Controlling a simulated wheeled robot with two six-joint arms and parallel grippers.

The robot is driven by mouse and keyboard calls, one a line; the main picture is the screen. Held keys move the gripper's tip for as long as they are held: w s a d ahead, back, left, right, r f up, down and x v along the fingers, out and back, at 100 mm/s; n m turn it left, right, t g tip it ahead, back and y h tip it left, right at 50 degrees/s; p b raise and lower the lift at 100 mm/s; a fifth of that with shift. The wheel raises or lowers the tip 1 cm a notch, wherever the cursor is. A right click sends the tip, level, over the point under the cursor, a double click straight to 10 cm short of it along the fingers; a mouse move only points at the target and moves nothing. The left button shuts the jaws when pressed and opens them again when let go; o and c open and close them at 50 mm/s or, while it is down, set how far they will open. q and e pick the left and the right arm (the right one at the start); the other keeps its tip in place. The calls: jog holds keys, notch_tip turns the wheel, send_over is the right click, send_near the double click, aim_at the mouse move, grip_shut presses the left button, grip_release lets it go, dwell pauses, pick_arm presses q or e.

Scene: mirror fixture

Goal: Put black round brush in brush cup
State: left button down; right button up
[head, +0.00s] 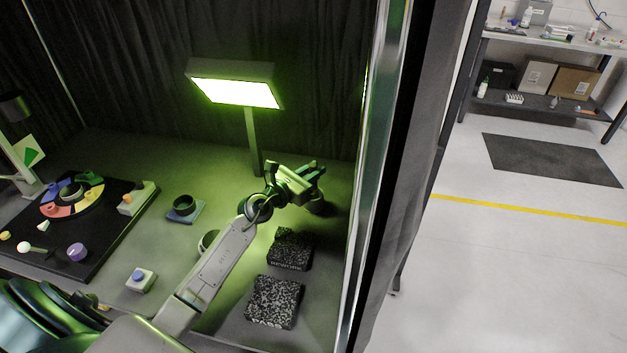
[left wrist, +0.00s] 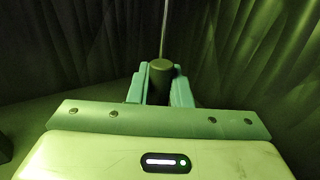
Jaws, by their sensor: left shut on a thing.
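My left gripper (head: 312,171) is at the right side of the booth, above the floor, past the lamp post. In the left wrist view its fingers (left wrist: 160,88) are shut on a dark round cylinder (left wrist: 160,71), which looks like the black round brush; a thin rod shows above it, and I cannot tell whether it belongs to the brush. In the head view a dark round thing (head: 318,207) shows just below the gripper; I cannot tell whether it is held or standing. I cannot tell which is the brush cup.
A lit lamp (head: 235,92) stands behind the gripper. Two speckled black blocks (head: 273,301) lie in front of it. A pale round rim (head: 207,242) is partly hidden by my arm. A black board (head: 115,215) with coloured pieces is left. A metal frame post (head: 372,150) bounds the right.

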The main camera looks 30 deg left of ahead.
pick_arm(q)
jog(key=shift+f+b, duration=0.35)
jog(key=shift+f, duration=0.8)
jog(key=c, duration=1.3)
grip_release()
jog(key=shift+r, duration=0.1)
jog(key=shift+r, duration=0.2)
jog(key=shift+b+v, duration=0.3)
jog(key=shift+v, duration=5.75)
jog(key=shift+f, duration=0.1)
